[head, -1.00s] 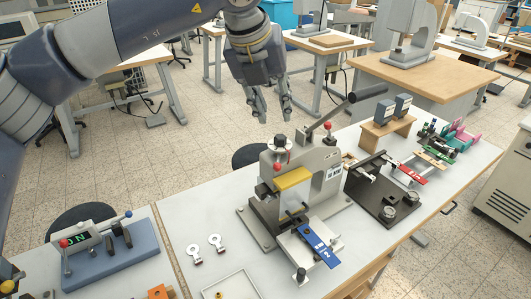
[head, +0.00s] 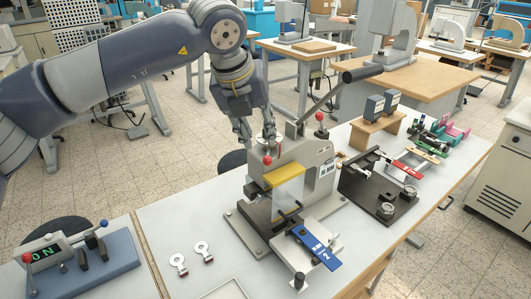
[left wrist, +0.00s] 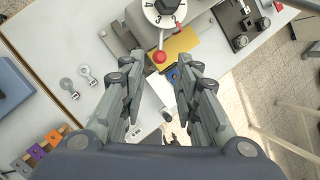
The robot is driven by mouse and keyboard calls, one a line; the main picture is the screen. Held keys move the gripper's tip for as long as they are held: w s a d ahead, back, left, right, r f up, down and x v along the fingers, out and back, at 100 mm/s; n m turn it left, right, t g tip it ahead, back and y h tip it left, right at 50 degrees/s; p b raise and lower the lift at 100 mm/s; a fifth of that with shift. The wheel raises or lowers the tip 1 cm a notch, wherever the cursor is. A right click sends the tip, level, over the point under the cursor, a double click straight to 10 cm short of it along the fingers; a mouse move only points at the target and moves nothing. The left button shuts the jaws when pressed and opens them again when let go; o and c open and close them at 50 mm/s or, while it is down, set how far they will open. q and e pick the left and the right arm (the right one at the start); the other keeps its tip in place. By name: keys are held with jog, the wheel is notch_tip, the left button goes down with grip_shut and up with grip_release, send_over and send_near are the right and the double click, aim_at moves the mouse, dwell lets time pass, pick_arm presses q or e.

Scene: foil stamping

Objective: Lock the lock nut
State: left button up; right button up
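The grey stamping press (head: 292,180) stands on the bench. On its top is a white dial with numbers (left wrist: 165,10) and a dark hub. A short lever with a red ball (left wrist: 160,57) sticks out from the dial; the ball also shows at the press's front top in the head view (head: 267,160). I take this lever to belong to the lock nut; the nut's thread is hidden. My left gripper (head: 256,132) hangs at the press top, partly hiding the dial. In the left wrist view its fingers (left wrist: 161,62) are apart and empty, with the red ball showing between them. My right gripper is not seen.
The press's long black-handled lever (head: 345,88) rises right of my left gripper, with another red ball (head: 320,117) near it. A yellow plate (head: 283,173) and blue tag (head: 316,248) sit at the front. Two key-shaped tags (head: 203,252) lie left. A black fixture (head: 380,185) stands right.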

aim_at(265, 158)
pick_arm(q)
jog(key=p+x, duration=0.2)
jog(key=x, duration=0.5)
jog(key=shift+w+f, duration=0.15)
jog(key=shift+w+d+f, duration=0.1)
jog(key=shift+f, duration=0.35)
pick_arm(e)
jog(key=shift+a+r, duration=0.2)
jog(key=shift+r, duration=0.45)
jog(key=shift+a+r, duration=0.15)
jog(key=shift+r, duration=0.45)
pick_arm(q)
grip_shut()
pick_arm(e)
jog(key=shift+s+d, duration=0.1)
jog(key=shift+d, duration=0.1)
